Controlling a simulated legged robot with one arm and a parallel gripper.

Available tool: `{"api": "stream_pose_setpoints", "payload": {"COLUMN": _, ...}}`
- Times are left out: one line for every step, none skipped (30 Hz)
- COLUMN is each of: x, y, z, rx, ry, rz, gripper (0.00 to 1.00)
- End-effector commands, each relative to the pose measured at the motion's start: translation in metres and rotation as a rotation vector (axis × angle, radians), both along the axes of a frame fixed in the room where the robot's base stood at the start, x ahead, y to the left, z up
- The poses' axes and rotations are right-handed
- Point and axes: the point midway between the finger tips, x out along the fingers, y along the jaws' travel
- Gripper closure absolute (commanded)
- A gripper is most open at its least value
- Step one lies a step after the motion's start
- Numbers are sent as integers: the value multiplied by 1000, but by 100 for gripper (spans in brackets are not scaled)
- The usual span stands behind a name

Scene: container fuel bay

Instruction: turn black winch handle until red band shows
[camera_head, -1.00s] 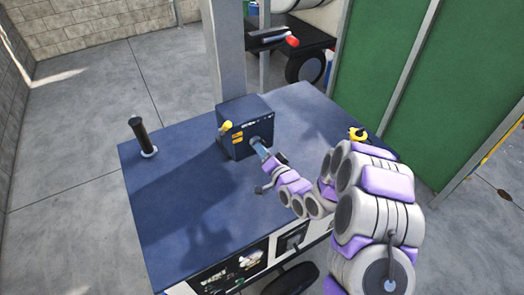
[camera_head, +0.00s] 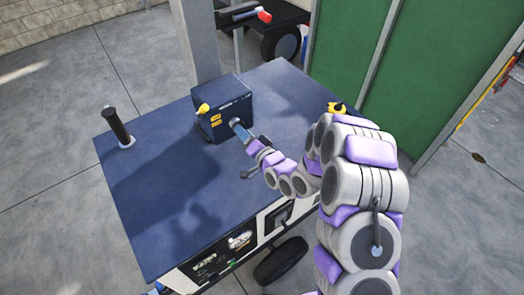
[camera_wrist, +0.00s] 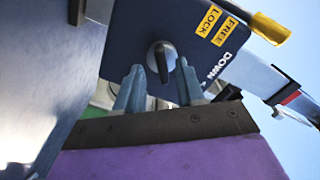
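A dark blue winch box (camera_head: 222,108) stands on the cart's top. The wrist view shows its face (camera_wrist: 133,35) with LOCK, FREE and DOWN labels. A small dark lever or shaft end (camera_wrist: 162,58) sticks out from that face. My gripper (camera_head: 236,127) is at the box's front; its two fingers (camera_wrist: 158,80) are apart, one on each side of the lever's lower end. I cannot tell if they touch it. A black upright handle (camera_head: 118,125) stands on the cart at the left, away from my gripper. No red band shows on the box.
A yellow knob (camera_head: 203,108) sits on the box's left side and also shows in the wrist view (camera_wrist: 268,28). The blue cart top (camera_head: 165,205) is mostly bare. A grey post (camera_head: 197,45) rises behind the box. A green panel (camera_head: 410,85) stands at the right.

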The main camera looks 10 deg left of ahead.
Motion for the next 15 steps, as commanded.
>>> {"api": "stream_pose_setpoints", "payload": {"x": -4, "y": -7, "z": 0, "rx": -1, "ry": 1, "rz": -2, "gripper": 62}}
{"api": "stream_pose_setpoints", "payload": {"x": -7, "y": -11, "z": 0, "rx": 0, "ry": 0, "rz": -3, "gripper": 62}}
{"api": "stream_pose_setpoints", "payload": {"x": -12, "y": -17, "z": 0, "rx": -1, "ry": 1, "rz": -3, "gripper": 62}}
{"api": "stream_pose_setpoints", "payload": {"x": -16, "y": -21, "z": 0, "rx": -1, "ry": 2, "rz": -3, "gripper": 62}}
{"api": "stream_pose_setpoints", "payload": {"x": -20, "y": -26, "z": -1, "rx": -2, "ry": 3, "rz": -4, "gripper": 62}}
{"api": "stream_pose_setpoints", "payload": {"x": -26, "y": -32, "z": -1, "rx": -3, "ry": 2, "rz": -4, "gripper": 62}}
{"api": "stream_pose_setpoints", "payload": {"x": -29, "y": -37, "z": 0, "rx": -2, "ry": 0, "rz": -5, "gripper": 62}}
{"api": "stream_pose_setpoints", "payload": {"x": -33, "y": -41, "z": 1, "rx": -1, "ry": -1, "rz": -4, "gripper": 62}}
{"api": "stream_pose_setpoints", "payload": {"x": -38, "y": -48, "z": 0, "rx": -2, "ry": 0, "rz": -3, "gripper": 62}}
{"api": "stream_pose_setpoints", "payload": {"x": -43, "y": -52, "z": -1, "rx": -4, "ry": 2, "rz": -3, "gripper": 62}}
{"api": "stream_pose_setpoints", "payload": {"x": -47, "y": -57, "z": -1, "rx": -4, "ry": 2, "rz": -4, "gripper": 62}}
{"api": "stream_pose_setpoints", "payload": {"x": -52, "y": -63, "z": 0, "rx": -3, "ry": 1, "rz": -5, "gripper": 62}}
{"api": "stream_pose_setpoints", "payload": {"x": -55, "y": -68, "z": 1, "rx": -2, "ry": 1, "rz": -5, "gripper": 62}}
{"api": "stream_pose_setpoints", "payload": {"x": -59, "y": -72, "z": 1, "rx": -3, "ry": 1, "rz": -5, "gripper": 62}}
{"api": "stream_pose_setpoints", "payload": {"x": -65, "y": -78, "z": 0, "rx": -5, "ry": 3, "rz": -5, "gripper": 62}}
